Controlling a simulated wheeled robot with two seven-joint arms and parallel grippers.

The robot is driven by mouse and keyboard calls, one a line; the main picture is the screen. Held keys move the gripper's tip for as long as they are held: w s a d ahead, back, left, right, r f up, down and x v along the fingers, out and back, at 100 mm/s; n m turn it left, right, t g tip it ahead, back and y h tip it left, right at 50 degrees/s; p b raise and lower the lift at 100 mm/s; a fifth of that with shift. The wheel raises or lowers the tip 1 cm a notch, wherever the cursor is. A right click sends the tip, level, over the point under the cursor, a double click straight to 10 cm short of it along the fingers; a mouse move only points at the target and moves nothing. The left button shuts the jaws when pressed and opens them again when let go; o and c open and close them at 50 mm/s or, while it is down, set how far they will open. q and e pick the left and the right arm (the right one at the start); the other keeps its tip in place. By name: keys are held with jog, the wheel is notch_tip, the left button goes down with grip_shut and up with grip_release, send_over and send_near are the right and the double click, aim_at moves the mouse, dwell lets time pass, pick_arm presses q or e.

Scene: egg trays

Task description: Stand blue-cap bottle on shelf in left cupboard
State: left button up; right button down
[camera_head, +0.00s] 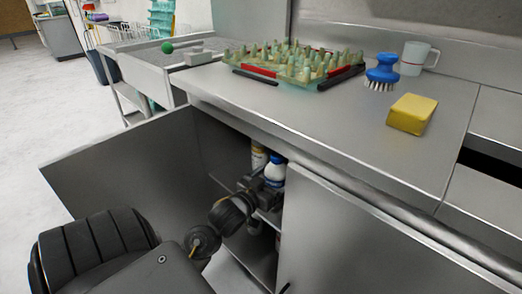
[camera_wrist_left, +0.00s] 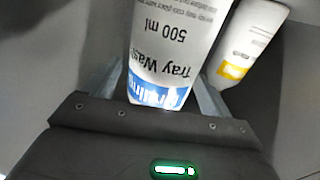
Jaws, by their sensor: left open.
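The blue-cap bottle (camera_head: 275,169) is white with a blue top and is inside the open left cupboard. My left gripper (camera_head: 266,186) is in the cupboard at this bottle. In the left wrist view a white bottle with a blue band and "Tray Wash 500 ml" on its label (camera_wrist_left: 170,50) lies between the open fingers (camera_wrist_left: 160,100). The cap is out of that view. The shelf (camera_head: 270,217) shows below the gripper; the bottle's base is hidden, so its contact with the shelf cannot be seen. My right gripper is not in view.
A second white bottle with yellow on its label (camera_wrist_left: 250,42) stands close beside the first. The cupboard door (camera_head: 120,165) is swung open to the left. On the counter are an egg tray (camera_head: 250,66), a blue brush (camera_head: 383,70), a yellow sponge (camera_head: 411,114) and a mug (camera_head: 414,58).

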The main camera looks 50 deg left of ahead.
pick_arm(q)
jog(key=s+p, duration=0.1)
jog(key=s, duration=0.8)
jog(key=shift+d, duration=0.45)
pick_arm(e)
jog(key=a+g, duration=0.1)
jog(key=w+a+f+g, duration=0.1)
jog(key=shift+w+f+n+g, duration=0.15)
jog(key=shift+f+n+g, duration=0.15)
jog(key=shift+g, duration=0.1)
pick_arm(q)
jog(key=shift+s, duration=0.1)
